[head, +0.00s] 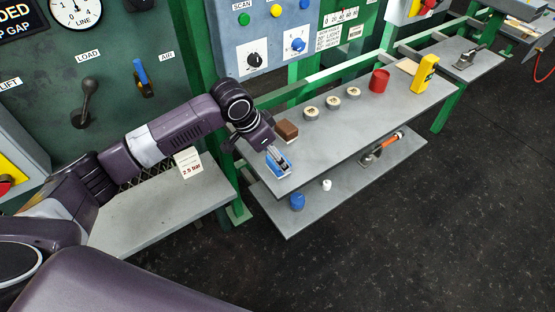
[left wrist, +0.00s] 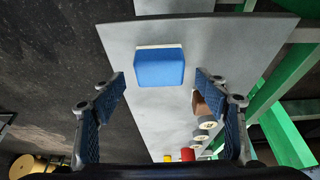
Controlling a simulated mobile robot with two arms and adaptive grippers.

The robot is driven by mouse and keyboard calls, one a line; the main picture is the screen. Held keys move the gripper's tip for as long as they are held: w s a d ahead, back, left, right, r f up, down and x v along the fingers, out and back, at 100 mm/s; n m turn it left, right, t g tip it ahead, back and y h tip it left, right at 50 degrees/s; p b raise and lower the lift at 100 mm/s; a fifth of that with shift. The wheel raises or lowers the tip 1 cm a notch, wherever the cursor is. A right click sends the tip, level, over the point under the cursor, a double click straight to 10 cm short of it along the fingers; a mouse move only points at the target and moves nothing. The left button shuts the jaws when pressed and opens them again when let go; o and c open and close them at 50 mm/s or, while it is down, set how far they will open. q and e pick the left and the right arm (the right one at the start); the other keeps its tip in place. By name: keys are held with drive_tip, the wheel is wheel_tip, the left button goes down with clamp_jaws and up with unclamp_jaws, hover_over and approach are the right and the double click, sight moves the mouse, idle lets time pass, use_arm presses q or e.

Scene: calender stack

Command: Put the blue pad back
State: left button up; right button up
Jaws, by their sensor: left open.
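The blue pad (left wrist: 159,67) is a block with a pale edge. It rests on the grey bench top near its near end, and shows in the head view (head: 279,171) partly hidden by my gripper. My left gripper (head: 276,154) is open just above it. In the left wrist view its two fingers (left wrist: 160,80) stand either side of the pad with a gap on each side. I cannot tell how much height is left between fingertips and pad. My right gripper is not in view.
A brown block (head: 287,130) sits close behind the pad. Farther along the bench (head: 350,122) stand several round discs, a red cup (head: 379,80) and a yellow item (head: 424,72). The lower shelf holds a blue piece (head: 297,201), a white piece (head: 326,185) and an orange-handled tool (head: 384,144).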

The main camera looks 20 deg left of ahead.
use_arm(q)
drive_tip(key=v, duration=0.8)
drive_tip(key=shift+r, duration=0.15)
drive_tip(key=s+d+f, duration=0.9)
drive_tip(key=s+f, duration=0.2)
drive_tip(key=s, duration=0.2)
drive_tip(key=s+a+f+n+y, duration=0.1)
drive_tip(key=s+a+f+n, duration=0.15)
drive_tip(key=s+a, duration=0.35)
drive_tip(key=s+a+f+n+y, duration=0.2)
drive_tip(key=s+a+n, duration=0.1)
drive_tip(key=s, duration=0.6)
wheel_tip(320, 180, down, 25)
drive_tip(key=s+g, duration=0.1)
drive_tip(key=s+a+f+g, duration=0.1)
drive_tip(key=s+a+f, duration=0.2)
drive_tip(key=s+f, duration=1.4)
drive_tip(key=shift+s+a+f+g, duration=0.25)
drive_tip(key=shift+s+f+g, duration=0.1)
drive_tip(key=shift+s, duration=0.15)
